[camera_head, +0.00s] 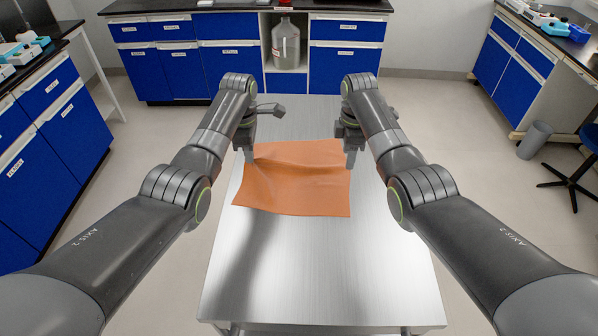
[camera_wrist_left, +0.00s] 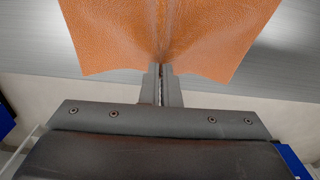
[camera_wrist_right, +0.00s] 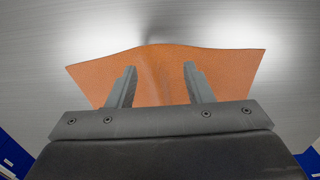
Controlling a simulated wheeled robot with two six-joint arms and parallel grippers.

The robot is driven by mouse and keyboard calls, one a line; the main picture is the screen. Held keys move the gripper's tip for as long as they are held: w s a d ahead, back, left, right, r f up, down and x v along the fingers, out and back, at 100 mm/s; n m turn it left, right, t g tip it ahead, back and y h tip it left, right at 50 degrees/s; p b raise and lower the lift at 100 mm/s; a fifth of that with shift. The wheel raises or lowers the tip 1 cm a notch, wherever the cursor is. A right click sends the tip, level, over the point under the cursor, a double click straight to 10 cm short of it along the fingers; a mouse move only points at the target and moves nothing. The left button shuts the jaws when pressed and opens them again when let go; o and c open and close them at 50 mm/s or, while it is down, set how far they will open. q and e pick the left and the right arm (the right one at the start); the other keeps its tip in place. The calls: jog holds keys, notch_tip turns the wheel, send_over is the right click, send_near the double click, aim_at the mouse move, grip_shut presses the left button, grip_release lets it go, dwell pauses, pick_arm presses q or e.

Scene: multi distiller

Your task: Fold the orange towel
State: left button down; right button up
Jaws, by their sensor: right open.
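The orange towel (camera_head: 296,183) lies spread on the metal table, with a raised ridge across its far part. My left gripper (camera_head: 248,154) is at the towel's far left edge. In the left wrist view its fingers (camera_wrist_left: 162,84) are close together on the towel (camera_wrist_left: 180,30), which puckers between them. My right gripper (camera_head: 350,158) is at the towel's far right edge. In the right wrist view its fingers (camera_wrist_right: 159,82) are apart over the towel (camera_wrist_right: 200,65), with nothing pinched visible between them.
The metal table (camera_head: 320,265) is bare in front of the towel. Blue cabinets (camera_head: 175,60) stand beyond, with a large grey bottle (camera_head: 285,44) in an open shelf. A grey bin (camera_head: 531,140) and a blue stool (camera_head: 580,165) stand on the floor at right.

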jog(key=shift+o, duration=0.6)
pick_arm(q)
jog(key=c, duration=1.6)
grip_release()
jog(key=shift+o, duration=0.5)
jog(key=o, duration=1.2)
notch_tip(320, 180, up, 6)
jog(key=p, duration=0.6)
jog(key=shift+f, duration=0.2)
pick_arm(e)
notch_tip(320, 180, up, 6)
jog(key=shift+r, duration=0.1)
pick_arm(q)
jog(key=shift+r, duration=0.1)
